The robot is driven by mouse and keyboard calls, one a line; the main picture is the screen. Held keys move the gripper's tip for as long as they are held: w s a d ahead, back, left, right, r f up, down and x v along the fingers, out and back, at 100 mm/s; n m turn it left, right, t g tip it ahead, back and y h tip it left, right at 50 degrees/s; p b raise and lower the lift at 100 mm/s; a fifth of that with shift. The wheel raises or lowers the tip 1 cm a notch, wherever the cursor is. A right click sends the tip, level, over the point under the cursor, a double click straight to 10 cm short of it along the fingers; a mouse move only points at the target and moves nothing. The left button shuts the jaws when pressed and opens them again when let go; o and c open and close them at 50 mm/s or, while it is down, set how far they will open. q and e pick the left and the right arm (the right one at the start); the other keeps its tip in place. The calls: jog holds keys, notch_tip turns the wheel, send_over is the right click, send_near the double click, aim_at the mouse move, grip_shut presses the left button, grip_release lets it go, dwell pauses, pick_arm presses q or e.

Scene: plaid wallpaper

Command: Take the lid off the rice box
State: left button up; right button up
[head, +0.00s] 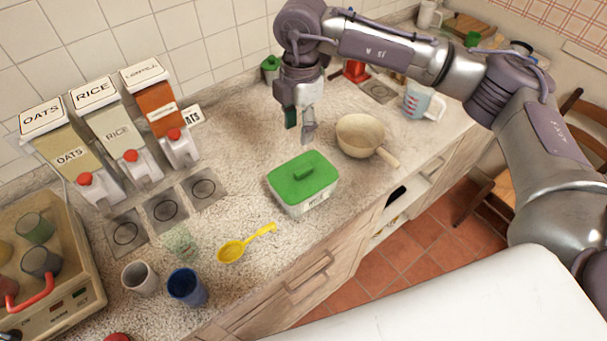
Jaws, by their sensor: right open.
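The rice box (308,208) is a white tub on the counter, with its label on the front side only partly legible. Its green lid (290,184), with a raised handle on top, sits closed on the tub. My right gripper (300,127) points down with its fingers apart and empty. It is behind the box in the picture, apart from the lid. My left gripper is not in view.
A beige pan (360,136) stands right of the box, its handle toward the counter edge. A yellow scoop (233,250) lies to the left front. Labelled dispensers (118,128), cups (186,288) and a toaster-like appliance (60,306) are at left. A measuring jug (417,102) is at right.

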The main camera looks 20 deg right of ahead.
jog(key=d, duration=0.1)
jog(key=p, duration=0.3)
send_over(303, 170)
jog(key=f, duration=0.8)
jog(key=shift+w+d, duration=0.1)
jog(key=shift+w, duration=0.15)
jog(key=f+p, duration=0.2)
jog(key=f, duration=0.1)
jog(key=f+p, duration=0.1)
jog(key=shift+s+f, duration=0.25)
jog(key=shift+f, duration=0.5)
grip_shut()
